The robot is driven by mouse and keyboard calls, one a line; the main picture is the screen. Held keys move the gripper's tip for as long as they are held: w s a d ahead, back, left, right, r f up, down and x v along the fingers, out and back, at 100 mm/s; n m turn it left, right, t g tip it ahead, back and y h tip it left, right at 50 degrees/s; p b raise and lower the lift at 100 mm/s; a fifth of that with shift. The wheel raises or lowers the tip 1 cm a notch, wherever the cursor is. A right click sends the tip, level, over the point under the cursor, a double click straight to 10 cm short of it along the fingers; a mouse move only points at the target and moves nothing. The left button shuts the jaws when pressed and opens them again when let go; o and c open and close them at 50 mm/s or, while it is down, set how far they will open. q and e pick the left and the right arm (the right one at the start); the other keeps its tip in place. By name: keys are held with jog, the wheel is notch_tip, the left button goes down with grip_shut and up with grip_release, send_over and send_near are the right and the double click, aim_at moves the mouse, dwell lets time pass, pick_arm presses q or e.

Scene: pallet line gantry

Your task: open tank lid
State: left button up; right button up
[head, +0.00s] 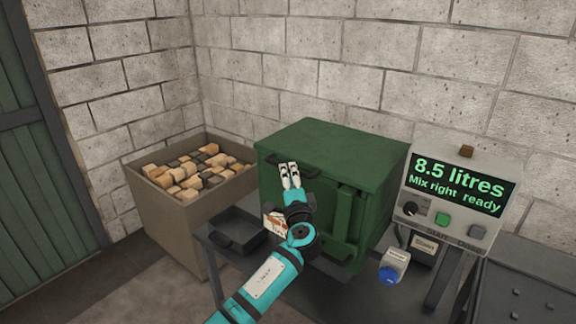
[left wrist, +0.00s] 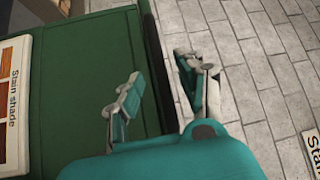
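The green tank (head: 375,225) stands on a dark bench against the block wall. Its flat green lid (head: 335,143) lies shut on top. A dark handle (head: 312,171) shows along the lid's front edge, partly hidden by my fingers. My left gripper (head: 289,166) is at this front edge, its two pale fingertips pointing up at the handle. In the left wrist view the fingers (left wrist: 160,75) are apart, with a dark bar and green edge between them. I cannot tell whether they touch it. My right gripper is not in view.
A tall bin (head: 165,225) of wooden blocks stands left of the tank. A dark tray (head: 237,235) sits in front. A control panel (head: 452,185) reading "8.5 litres, Mix right ready" stands at right. A stain shade card (left wrist: 14,100) is on the tank's front.

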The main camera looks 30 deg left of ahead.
aim_at(288, 170)
pick_arm(q)
jog(key=shift+x, duration=1.75)
jog(key=shift+f, duration=0.1)
grip_shut()
jog(key=shift+d, duration=0.1)
